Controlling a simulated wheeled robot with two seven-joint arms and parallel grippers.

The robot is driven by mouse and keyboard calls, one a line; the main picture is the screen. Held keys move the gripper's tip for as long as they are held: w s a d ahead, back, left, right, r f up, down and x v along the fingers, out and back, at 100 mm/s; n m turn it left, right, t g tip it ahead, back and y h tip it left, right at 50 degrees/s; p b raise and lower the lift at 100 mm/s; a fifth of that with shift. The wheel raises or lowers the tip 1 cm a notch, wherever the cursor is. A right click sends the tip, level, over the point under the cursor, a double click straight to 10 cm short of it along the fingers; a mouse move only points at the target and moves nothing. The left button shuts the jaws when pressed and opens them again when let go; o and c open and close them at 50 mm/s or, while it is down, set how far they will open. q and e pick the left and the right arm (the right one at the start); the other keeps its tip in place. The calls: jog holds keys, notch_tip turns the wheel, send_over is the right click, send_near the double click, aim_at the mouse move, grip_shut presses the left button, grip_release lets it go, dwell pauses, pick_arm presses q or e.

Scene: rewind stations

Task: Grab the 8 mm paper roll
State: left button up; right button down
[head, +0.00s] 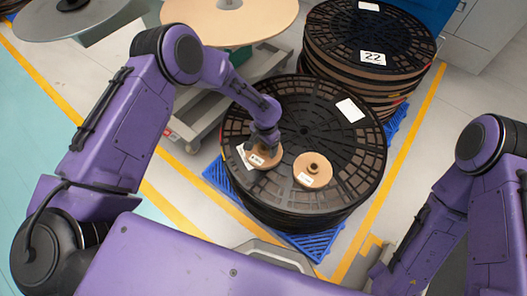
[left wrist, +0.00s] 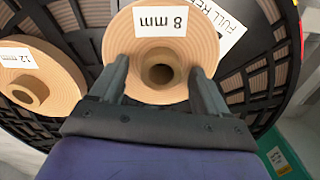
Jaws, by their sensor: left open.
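The 8 mm paper roll (left wrist: 160,35) is a tan disc with a raised hollow core and a white "8 mm" label. It lies on the top black reel (head: 325,100) and also shows in the head view (head: 270,160). My left gripper (left wrist: 162,72) is over this roll, its two open fingers on either side of the core with gaps showing. Whether the fingertips touch the roll I cannot tell. The 12 mm roll (left wrist: 45,75) lies beside it on the same reel, seen in the head view (head: 313,170). My right gripper is outside the views.
The reel stack stands on a blue pallet (head: 318,243). Another reel stack marked 22 (head: 373,57) stands behind it. A large tan disc (head: 230,18) on a cart is at the back left. A white "FULL REEL" label (left wrist: 222,22) lies by the 8 mm roll.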

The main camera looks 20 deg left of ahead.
pick_arm(q)
jog(key=c, duration=1.3)
jog(key=shift+o, duration=0.2)
jog(key=shift+r, duration=0.1)
